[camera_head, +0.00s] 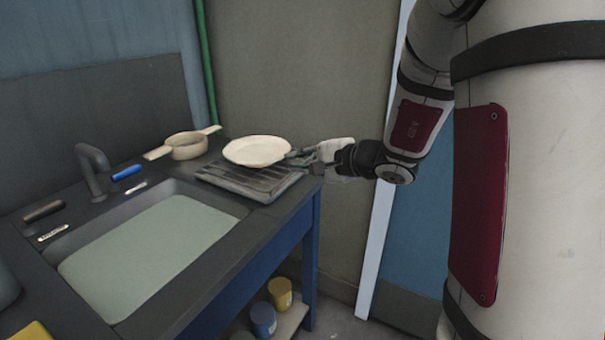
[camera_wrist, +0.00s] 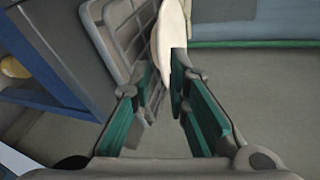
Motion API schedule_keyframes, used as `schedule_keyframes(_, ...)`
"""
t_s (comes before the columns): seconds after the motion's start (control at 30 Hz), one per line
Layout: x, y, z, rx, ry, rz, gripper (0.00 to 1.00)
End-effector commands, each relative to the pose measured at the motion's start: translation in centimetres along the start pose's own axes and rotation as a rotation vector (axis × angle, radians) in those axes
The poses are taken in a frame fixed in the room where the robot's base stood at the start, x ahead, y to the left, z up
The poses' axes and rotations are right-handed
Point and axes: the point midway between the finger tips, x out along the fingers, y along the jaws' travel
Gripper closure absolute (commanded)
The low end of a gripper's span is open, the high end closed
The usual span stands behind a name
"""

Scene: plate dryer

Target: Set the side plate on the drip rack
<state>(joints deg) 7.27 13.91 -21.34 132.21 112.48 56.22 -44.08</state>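The cream side plate (camera_head: 258,150) lies roughly flat over the far part of the grey drip rack (camera_head: 262,187) in the head view. Whether it rests fully on the bars cannot be told. My gripper (camera_head: 299,155) is at the plate's right rim, reaching in from the right. In the wrist view, the plate (camera_wrist: 172,28) shows nearly edge-on beside the rack (camera_wrist: 112,45). My gripper (camera_wrist: 161,72) has its green-padded fingers apart, with the plate's near rim by the right fingertip, which hides part of it. Contact with the rim is unclear.
A sink (camera_head: 150,250) takes up the counter left of the rack, with a faucet (camera_head: 92,168) behind it. A two-handled pot (camera_head: 186,146) stands behind the rack at left. A blue-handled tool (camera_head: 127,172) lies behind the sink. Walls close off the back.

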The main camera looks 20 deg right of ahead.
Motion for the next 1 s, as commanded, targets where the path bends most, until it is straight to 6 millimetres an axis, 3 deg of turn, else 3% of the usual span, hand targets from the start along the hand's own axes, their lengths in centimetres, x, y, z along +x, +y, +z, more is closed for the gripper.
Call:
schedule_keyframes(0.2, -0.4, -0.3, 1.0, -0.012, -0.026, 0.002, 0.84)
schedule_keyframes(0.27, -0.8, -0.7, 2.7, -0.031, -0.071, 0.008, 0.84)
schedule_keyframes(0.37, -2.2, -1.4, 7.8, -0.098, -0.203, 0.037, 0.84)
schedule_keyframes(0.5, -6.5, -0.8, 16.6, -0.246, -0.437, 0.135, 0.84)
schedule_keyframes(0.6, -10.5, 1.1, 21.5, -0.372, -0.576, 0.24, 0.84)
schedule_keyframes(0.7, -14.8, 3.9, 24.8, -0.51, -0.679, 0.37, 0.84)
schedule_keyframes(0.83, -20.5, 8.0, 26.4, -0.705, -0.747, 0.568, 0.84)
schedule_keyframes(1.0, -26.9, 12.4, 24.6, -0.951, -0.707, 0.84, 0.84)
